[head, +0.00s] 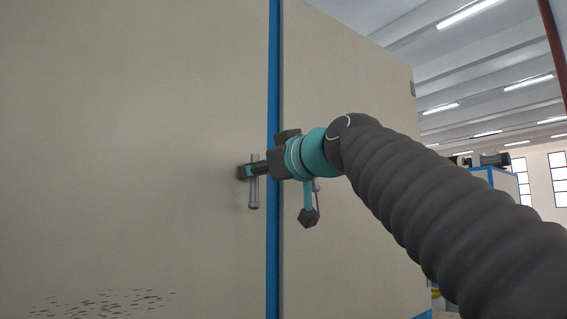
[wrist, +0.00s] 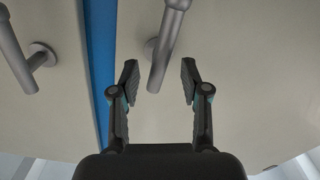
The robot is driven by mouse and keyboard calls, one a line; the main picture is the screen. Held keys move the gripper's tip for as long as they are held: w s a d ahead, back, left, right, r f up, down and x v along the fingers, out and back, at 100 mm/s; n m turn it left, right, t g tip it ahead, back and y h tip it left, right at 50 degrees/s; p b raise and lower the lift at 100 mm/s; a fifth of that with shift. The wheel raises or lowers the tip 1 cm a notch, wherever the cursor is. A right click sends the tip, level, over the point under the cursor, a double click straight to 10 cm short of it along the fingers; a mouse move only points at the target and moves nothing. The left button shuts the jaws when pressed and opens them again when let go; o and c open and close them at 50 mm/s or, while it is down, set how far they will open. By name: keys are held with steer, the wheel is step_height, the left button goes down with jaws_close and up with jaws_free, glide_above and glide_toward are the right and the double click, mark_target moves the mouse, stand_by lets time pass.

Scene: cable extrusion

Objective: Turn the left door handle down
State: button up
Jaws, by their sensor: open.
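The left door handle (head: 254,192) is a grey metal bar standing upright on the left door, just left of the blue strip. My gripper (head: 246,171) reaches across the strip to the handle's upper part. In the wrist view, which looks upside down, my gripper (wrist: 159,68) is open, with one finger on each side of the handle's end (wrist: 162,55). A gap shows between the bar and each finger. The right door handle (wrist: 22,52) is across the strip in the wrist view. In the head view my gripper mostly hides it.
The large beige left door (head: 130,120) has vent slots low on it. A blue vertical strip (head: 273,240) separates it from the right door (head: 350,60). A hall with ceiling lights and windows lies at the right. The door face left of the handle is clear.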

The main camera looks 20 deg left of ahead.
steer(key=v, duration=0.8)
steer(key=shift+s+d, duration=0.2)
steer(key=shift+d, duration=0.05)
